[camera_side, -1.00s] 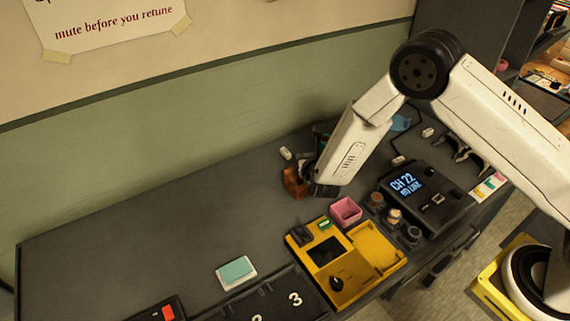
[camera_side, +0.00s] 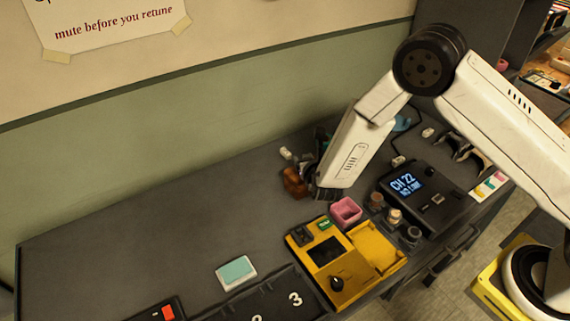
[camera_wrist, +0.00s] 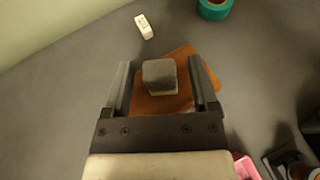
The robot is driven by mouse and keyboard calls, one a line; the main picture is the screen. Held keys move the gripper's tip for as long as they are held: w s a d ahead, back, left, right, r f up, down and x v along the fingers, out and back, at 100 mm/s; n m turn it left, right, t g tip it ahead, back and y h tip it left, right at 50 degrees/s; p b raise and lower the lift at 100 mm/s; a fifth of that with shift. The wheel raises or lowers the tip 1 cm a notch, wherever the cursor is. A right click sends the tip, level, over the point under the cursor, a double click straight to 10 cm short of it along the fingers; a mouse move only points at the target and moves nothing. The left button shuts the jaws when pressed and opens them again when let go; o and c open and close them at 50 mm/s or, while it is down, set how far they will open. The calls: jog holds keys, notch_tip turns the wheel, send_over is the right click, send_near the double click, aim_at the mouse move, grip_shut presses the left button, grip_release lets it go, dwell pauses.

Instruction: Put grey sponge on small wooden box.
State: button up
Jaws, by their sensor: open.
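The grey sponge (camera_wrist: 160,76) is a small block in the middle of the wrist view. It appears to lie on top of the small wooden box (camera_wrist: 181,60), a flat reddish-brown piece that shows behind and beside it. My gripper (camera_wrist: 162,82) is open, with one finger on each side of the sponge and a visible gap to each. In the side view the wooden box (camera_side: 293,183) stands at the back of the desk, just left of my wrist. The sponge cannot be made out there, and my arm partly hides the gripper.
A pink container (camera_side: 346,211), a yellow device (camera_side: 330,262) and a black display unit (camera_side: 425,197) stand in front and to the right. A small white block (camera_wrist: 144,26) and a teal roll (camera_wrist: 214,8) lie beyond the box. The desk's left is mostly clear.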

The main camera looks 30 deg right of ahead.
jog(key=v, duration=1)
jog(key=shift+r, duration=0.1)
dwell(0.3)
jog(key=s+d+r+m+g+h, duration=0.2)
jog(key=s+d+r+m+g, duration=0.2)
jog(key=s+d+m+g, duration=1)
jog(key=s+a+r+m+t+y, duration=0.1)
jog(key=r+m+t+y, duration=0.1)
jog(key=m, duration=0.6)
jog(key=s+a+r+m+t+y, duration=0.1)
jog(key=a+r+m+t+y, duration=0.1)
jog(key=m+y, duration=0.3)
jog(key=shift+s+r+m, duration=0.3)
jog(key=shift+r+m, duration=0.05)
jog(key=shift+m, duration=1.85)
